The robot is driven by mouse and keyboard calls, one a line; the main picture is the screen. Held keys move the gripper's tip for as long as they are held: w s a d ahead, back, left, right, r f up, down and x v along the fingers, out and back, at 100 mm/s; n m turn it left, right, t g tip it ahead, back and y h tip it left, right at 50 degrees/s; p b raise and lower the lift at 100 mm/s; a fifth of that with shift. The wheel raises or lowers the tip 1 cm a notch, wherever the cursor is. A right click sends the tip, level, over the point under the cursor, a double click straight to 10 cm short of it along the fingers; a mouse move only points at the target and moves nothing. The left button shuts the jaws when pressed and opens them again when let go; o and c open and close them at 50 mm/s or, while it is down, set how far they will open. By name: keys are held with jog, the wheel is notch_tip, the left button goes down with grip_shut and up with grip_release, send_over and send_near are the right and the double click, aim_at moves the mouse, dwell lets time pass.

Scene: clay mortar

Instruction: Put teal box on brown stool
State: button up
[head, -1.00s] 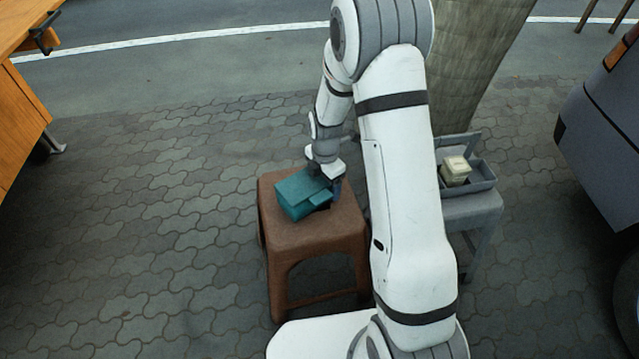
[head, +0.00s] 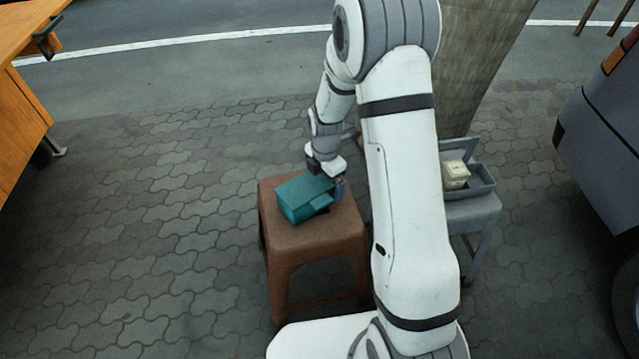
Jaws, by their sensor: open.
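The teal box (head: 303,199) rests on top of the brown stool (head: 318,246), toward the stool's back half. My gripper (head: 334,186) is at the box's right back side, low over the stool top. Its jaws are open. One finger shows just right of the box; the other is partly hidden. I cannot tell whether a finger still touches the box. My arm hides part of the stool's right side.
A grey stool (head: 478,213) with a grey tray (head: 482,178) holding a pale box (head: 455,174) stands right, behind my arm. A tree trunk (head: 480,60) rises behind. An orange wooden counter (head: 22,130) is at left, a grey vehicle (head: 607,140) at right. Paving left of the stool is clear.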

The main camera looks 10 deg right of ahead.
notch_tip(320, 180, up, 9)
jog(key=shift+f+p, duration=0.15)
jog(key=shift+p, duration=1)
jog(key=shift+s+r, duration=0.1)
jog(key=shift+r, duration=0.55)
jog(key=s+d+r+m, duration=0.1)
jog(key=s+r+m, duration=0.3)
jog(key=s+m, duration=0.3)
jog(key=s+d+r+m, duration=0.2)
jog(key=s+r+m, duration=0.3)
jog(key=s+m, duration=0.3)
jog(key=s+d+r+m+t, duration=0.1)
jog(key=s+r+m, duration=0.4)
jog(key=s+m, duration=0.2)
jog(key=shift+s+d+m, duration=0.3)
jog(key=shift+m, duration=0.6)
